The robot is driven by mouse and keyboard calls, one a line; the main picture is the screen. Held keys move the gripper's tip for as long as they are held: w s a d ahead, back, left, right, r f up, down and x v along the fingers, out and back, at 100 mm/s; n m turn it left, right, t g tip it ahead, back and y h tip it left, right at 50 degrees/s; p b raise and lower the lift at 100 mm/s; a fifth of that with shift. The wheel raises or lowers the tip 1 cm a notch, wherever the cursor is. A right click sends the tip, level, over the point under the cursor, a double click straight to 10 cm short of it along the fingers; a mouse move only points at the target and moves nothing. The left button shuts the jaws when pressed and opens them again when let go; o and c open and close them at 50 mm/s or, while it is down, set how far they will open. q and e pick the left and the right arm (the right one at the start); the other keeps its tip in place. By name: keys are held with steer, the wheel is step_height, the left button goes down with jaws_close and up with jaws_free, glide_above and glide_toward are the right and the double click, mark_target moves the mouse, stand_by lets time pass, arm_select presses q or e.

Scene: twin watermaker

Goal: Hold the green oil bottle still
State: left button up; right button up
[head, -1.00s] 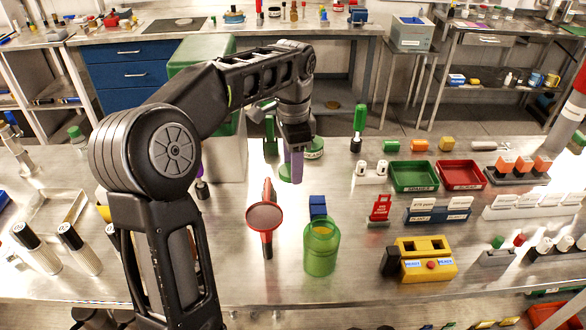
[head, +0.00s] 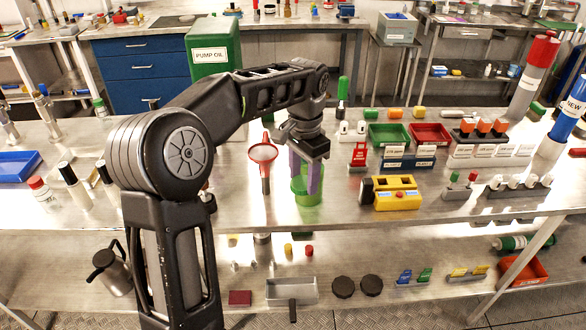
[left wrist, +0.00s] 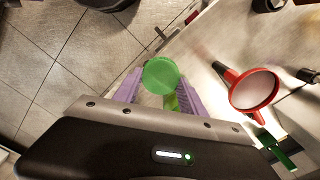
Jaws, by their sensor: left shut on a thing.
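The green oil bottle (head: 307,200) is translucent and stands upright near the front edge of the metal table in the head view. My left gripper (head: 304,176) reaches down over it, its purple fingers shut on the bottle's sides. In the left wrist view the bottle shows as a green disc (left wrist: 160,75) between the purple fingers. The fingers hide part of the bottle in the head view. I cannot tell whether its base touches the table. My right gripper is not in view.
A red funnel (head: 263,153) stands just left of the bottle, and a yellow device (head: 395,193) is to its right. Green (head: 388,134) and red (head: 430,133) trays and label holders lie behind. A green PUMP OIL container (head: 213,58) rises behind my left arm.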

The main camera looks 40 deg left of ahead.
arm_select(q)
steer(key=d+f+n+b, duration=0.3)
steer(key=d+f, duration=0.9)
steer(key=d, duration=0.2)
steer(key=shift+w+d+f+n, duration=0.3)
steer(key=shift+w+d+n, duration=0.1)
steer(key=shift+w, duration=0.05)
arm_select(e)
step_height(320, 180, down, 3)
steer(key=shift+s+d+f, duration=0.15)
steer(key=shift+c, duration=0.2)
